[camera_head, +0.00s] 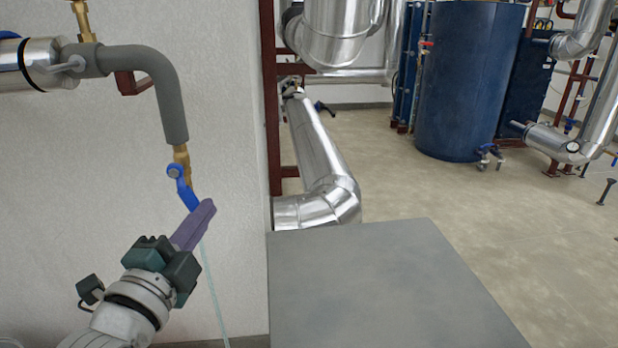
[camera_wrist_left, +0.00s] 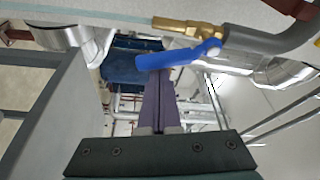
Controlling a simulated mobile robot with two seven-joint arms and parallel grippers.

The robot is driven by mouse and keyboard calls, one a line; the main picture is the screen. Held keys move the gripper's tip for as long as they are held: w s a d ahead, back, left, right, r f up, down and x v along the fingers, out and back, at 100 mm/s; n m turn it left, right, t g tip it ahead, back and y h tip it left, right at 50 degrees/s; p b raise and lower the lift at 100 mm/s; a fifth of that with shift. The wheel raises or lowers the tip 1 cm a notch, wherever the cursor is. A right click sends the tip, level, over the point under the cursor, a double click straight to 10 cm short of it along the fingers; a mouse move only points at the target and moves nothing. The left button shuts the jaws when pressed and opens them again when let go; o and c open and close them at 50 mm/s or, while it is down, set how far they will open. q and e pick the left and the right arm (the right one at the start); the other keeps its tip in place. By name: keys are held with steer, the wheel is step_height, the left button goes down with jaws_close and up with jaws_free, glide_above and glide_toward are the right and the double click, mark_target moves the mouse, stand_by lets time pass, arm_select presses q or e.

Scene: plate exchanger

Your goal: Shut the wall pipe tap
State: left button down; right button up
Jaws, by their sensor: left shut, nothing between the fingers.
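The wall pipe tap (camera_head: 181,157) is a brass valve at the lower end of a grey insulated pipe. Its blue lever (camera_head: 182,189) slants down to the right. In the left wrist view the brass body (camera_wrist_left: 185,27) and the lever (camera_wrist_left: 180,56) cross above the fingers. A thin pale stream (camera_head: 213,290) runs down below the tap. My left gripper (camera_head: 207,208) is shut and empty, its purple fingertips at the lever's free end. The fingertips (camera_wrist_left: 158,76) overlap the lever end in the left wrist view; I cannot tell whether they touch. My right gripper is not in view.
The grey insulated pipe (camera_head: 165,85) bends down along the white wall (camera_head: 75,180). A grey flat-topped block (camera_head: 385,290) stands right of my left arm. Silver pipes (camera_head: 325,160) and a blue tank (camera_head: 468,80) stand farther back. Open floor (camera_head: 540,230) lies at the right.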

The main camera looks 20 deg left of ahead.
arm_select(q)
steer(key=shift+s+a+f+m+g+p, duration=0.25)
steer(key=shift+a+m+g+p, duration=0.15)
steer(key=shift+m, duration=0.45)
steer(key=shift+s+a+f+m+g+p, duration=0.25)
steer(key=shift+a+m, duration=0.25)
steer(key=shift+m, duration=0.35)
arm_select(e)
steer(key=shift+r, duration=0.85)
arm_select(q)
steer(key=shift+r, duration=0.1)
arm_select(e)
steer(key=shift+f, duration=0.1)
